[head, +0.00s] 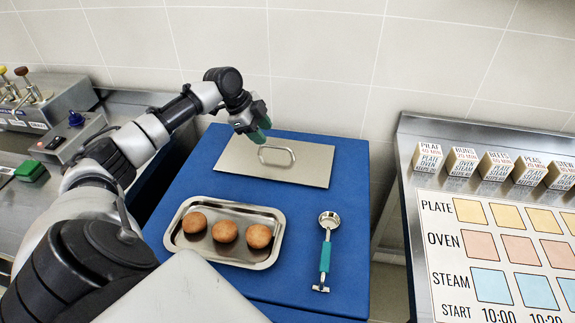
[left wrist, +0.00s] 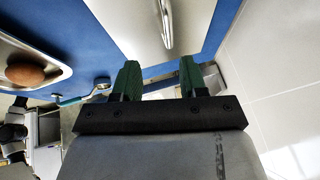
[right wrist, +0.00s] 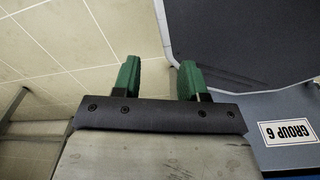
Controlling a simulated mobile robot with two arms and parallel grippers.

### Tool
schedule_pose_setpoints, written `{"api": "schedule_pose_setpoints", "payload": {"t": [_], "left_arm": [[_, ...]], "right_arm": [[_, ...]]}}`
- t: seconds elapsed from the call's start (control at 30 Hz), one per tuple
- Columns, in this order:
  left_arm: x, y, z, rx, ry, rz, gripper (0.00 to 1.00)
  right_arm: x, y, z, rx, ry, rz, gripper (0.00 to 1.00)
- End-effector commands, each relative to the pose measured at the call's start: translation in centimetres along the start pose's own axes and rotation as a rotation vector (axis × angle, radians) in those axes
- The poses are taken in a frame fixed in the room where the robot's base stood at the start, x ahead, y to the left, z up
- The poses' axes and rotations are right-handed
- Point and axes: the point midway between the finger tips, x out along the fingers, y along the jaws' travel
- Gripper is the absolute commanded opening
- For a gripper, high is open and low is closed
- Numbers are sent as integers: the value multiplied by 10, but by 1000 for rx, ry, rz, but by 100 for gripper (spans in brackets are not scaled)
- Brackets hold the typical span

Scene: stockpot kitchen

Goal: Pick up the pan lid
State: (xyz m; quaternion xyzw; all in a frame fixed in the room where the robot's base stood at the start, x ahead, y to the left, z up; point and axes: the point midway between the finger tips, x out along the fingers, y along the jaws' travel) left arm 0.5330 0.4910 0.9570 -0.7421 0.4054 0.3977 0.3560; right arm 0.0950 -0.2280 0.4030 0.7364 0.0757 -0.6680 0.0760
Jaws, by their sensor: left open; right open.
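The pan lid (head: 240,165) is a flat rectangular metal plate lying on the back of the blue surface (head: 180,185). A raised loop handle (head: 276,155) stands on it. My left gripper (head: 260,132) is just behind and left of the handle, above the lid's back edge. In the left wrist view, its two green fingers (left wrist: 158,75) are apart and empty, with the lid (left wrist: 130,20) and handle (left wrist: 166,22) beyond the tips. My right gripper (right wrist: 160,72) shows only in its own wrist view, open and empty, away from the lid.
A metal tray (head: 225,204) with three round brown buns (head: 225,231) lies in front of the lid. A teal-handled scoop (head: 326,252) lies to its right. Labelled blocks (head: 462,162) and a chart board (head: 500,250) are on the right counter. A tiled wall (head: 320,60) stands behind.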

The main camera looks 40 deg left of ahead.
Motion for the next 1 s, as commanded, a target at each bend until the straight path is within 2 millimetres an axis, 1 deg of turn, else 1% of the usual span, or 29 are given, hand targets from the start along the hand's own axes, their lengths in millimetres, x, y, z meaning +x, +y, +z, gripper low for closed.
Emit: {"api": "schedule_pose_setpoints", "payload": {"t": [0.03, 0.1, 0.17, 0.33, 0.43, 0.53, 0.63, 0.8, 0.9, 1.0], "left_arm": [[-4, -6, 8, 0, 10, -21, 43], [-10, -12, 11, 3, 23, -35, 43], [-8, -14, 11, 3, 29, -39, 43], [18, -16, 9, 4, 33, -38, 43], [30, -16, 9, 3, 32, -39, 43], [38, -16, 9, 3, 30, -39, 43], [46, -16, 10, 3, 30, -38, 43], [71, -13, 12, 2, 30, -37, 43], [84, -14, 12, 3, 31, -38, 43], [90, -14, 12, 4, 29, -39, 43]], "right_arm": [[11, 1, -3, 0, 6, 2, 43], [13, 3, -6, 0, 10, 4, 43], [12, 4, -4, -1, 8, 5, 43], [5, 5, 17, -2, -21, 6, 43], [4, 5, 25, -2, -34, 6, 43], [3, 5, 24, -2, -33, 7, 43], [1, 6, 18, -1, -26, 8, 43], [-6, 7, 10, -1, -14, 9, 43], [-6, 7, 10, -1, -13, 9, 43], [-7, 7, 9, 0, -13, 9, 43]]}}
